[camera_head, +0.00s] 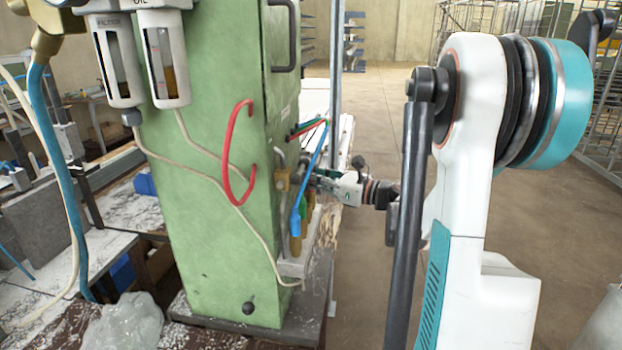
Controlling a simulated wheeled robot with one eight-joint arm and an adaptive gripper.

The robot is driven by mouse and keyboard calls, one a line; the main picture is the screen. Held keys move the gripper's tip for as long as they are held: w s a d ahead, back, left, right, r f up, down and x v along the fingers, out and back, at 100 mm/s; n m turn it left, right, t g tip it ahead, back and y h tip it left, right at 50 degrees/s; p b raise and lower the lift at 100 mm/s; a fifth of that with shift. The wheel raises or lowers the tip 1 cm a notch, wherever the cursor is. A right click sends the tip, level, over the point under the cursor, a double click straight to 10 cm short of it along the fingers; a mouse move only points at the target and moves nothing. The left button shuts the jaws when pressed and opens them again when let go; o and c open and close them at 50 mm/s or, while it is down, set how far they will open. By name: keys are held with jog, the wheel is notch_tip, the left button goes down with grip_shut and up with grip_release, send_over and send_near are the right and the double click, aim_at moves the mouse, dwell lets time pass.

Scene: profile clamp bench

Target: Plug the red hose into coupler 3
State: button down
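A thick red hose (228,160) forms a loop on the front of the green machine column (215,250). A thinner red line (303,131) runs from the column's right side, beside a green one. I cannot tell which of the two is the task's red hose. Brass and coloured fittings (295,222) stand in a cluster low on that side. No coupler number is readable, so I cannot pick out coupler 3. My gripper (318,180) reaches in from the right, close to the fittings. Its fingertips are small and partly hidden among them, so its grasp is unclear.
A blue hose (313,150) curves down to the fittings near my gripper. A pale hose (215,190) crosses the column's front. Two filter bowls (163,62) hang at upper left. A clear plastic bag (123,322) lies at lower left. The floor (385,130) behind is open.

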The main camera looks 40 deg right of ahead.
aim_at(311, 169)
jog(key=shift+r+p, duration=0.45)
jog(key=shift+r, duration=0.3)
dwell(0.9)
jog(key=shift+r, duration=0.35)
jog(key=shift+r+p, duration=0.95)
jog(key=shift+r, duration=0.1)
jog(key=s+d, duration=0.5)
jog(key=s, duration=0.1)
jog(key=shift+d, duration=0.15)
dwell(1.3)
dwell(0.3)
jog(key=s+a, duration=0.4)
jog(key=shift+a+b, duration=0.3)
jog(key=shift+a, duration=0.05)
dwell(0.5)
jog(key=shift+f, duration=0.1)
